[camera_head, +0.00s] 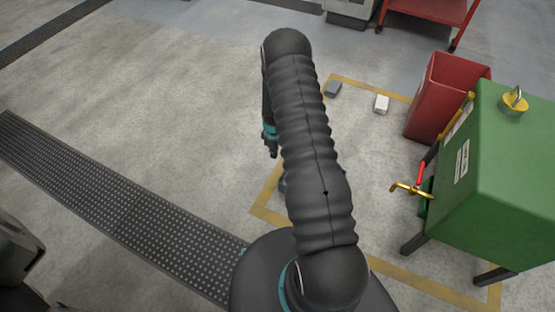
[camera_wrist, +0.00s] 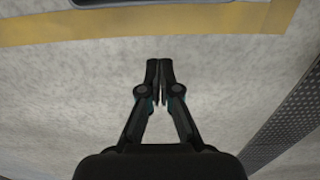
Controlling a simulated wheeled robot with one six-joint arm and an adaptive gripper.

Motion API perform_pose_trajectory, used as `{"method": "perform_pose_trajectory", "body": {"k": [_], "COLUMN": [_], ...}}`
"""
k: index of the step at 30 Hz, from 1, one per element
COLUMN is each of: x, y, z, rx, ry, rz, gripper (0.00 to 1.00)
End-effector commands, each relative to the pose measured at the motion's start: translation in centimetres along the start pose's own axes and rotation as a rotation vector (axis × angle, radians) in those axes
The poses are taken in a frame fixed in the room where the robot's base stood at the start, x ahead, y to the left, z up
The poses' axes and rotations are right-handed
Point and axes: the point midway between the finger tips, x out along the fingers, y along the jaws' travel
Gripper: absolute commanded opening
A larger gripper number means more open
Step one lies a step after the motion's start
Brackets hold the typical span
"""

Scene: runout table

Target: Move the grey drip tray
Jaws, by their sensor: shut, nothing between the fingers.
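My gripper (camera_wrist: 160,66) is shut and empty, its fingertips together above bare concrete in the wrist view. In the head view my arm hides most of it. A dark grey thing (camera_wrist: 140,3) is cut off at the top edge of the wrist view, beyond the yellow floor line and apart from my fingers. In the head view a bit of something grey (camera_head: 283,185) shows beside my arm, mostly hidden. I cannot tell for sure whether either is the drip tray.
A green tank (camera_head: 500,175) on legs, with a brass tap (camera_head: 410,189), stands at right. A red bin (camera_head: 445,95) is behind it. A small grey block (camera_head: 333,88) and a white block (camera_head: 381,104) lie on the floor. The floor at left is clear beyond a dark grating (camera_head: 110,200).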

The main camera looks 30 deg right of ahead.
Motion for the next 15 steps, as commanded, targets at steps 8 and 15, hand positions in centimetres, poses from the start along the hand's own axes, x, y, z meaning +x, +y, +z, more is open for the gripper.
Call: {"method": "perform_pose_trajectory", "body": {"k": [8,15], "x": [5.0,9.3], "y": [-0.1,-0.1], "z": [0.1,0.1], "rx": [0.001,0.002], "ry": [-0.002,-0.001], "rz": [-0.002,-0.002], "gripper": [0.00,0.00]}}
